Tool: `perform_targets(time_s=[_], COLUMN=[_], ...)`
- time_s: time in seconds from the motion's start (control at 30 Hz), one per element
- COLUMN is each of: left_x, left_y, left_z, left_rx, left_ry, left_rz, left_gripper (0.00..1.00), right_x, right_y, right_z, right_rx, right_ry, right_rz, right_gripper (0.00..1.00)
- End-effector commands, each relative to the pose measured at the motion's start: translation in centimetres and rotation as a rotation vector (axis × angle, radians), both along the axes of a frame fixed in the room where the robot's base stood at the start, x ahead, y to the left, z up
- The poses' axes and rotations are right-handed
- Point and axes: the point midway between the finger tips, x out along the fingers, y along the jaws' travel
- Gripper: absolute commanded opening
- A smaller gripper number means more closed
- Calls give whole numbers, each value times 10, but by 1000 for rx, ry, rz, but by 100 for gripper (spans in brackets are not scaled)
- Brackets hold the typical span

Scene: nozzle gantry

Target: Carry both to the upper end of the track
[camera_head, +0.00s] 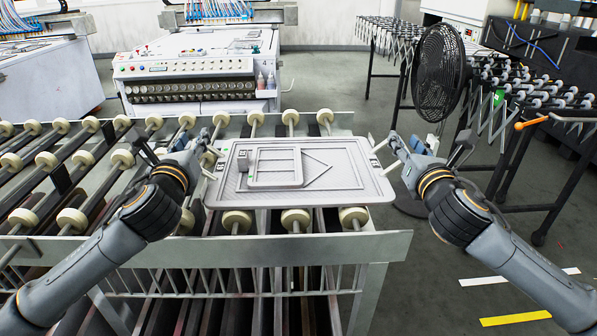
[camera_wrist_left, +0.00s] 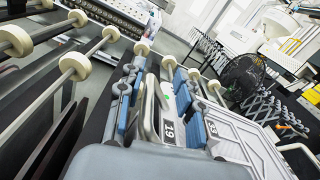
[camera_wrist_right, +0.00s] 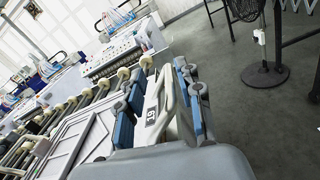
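A light grey rectangular tray (camera_head: 350,193) with a handle at each short end is over the rollers near the conveyor's right end. A small grey block (camera_head: 243,160) and a raised open frame (camera_head: 277,183) are on it. My left gripper (camera_head: 211,157) is at the tray's left handle; in the left wrist view its blue pads (camera_wrist_left: 160,103) lie on both sides of the handle. My right gripper (camera_head: 388,152) is at the right handle, with its pads (camera_wrist_right: 158,103) on both sides too. Whether the tray touches the rollers is unclear.
The roller conveyor track (camera_head: 330,243) runs off to the left, with cream rollers and a raised metal front edge. A machine with a control panel (camera_head: 190,70) stands behind it. A black fan (camera_head: 438,75) and another roller conveyor (camera_head: 540,90) stand at the right. The floor between is clear.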

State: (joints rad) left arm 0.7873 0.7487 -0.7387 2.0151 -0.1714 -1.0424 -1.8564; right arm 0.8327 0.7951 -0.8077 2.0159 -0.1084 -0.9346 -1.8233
Motion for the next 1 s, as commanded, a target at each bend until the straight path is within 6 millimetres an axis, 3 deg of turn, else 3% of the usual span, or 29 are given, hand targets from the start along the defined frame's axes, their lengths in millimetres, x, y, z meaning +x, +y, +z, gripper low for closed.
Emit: perform_targets(time_s=[0.27,0.7,1.0], left_x=[-7,-91,-120], left_y=[2,-4,-6], left_z=[-1,0,0], left_rx=[2,2,1], left_ry=[1,0,-1], left_rz=[5,2,2], left_gripper=[35,35,35], right_x=[1,1,-1], right_y=[-3,-4,-4], right_z=[0,0,0], right_rx=[-1,-2,-2], right_ry=[1,1,1], right_rz=[-8,-10,-11], right_gripper=[36,36,36])
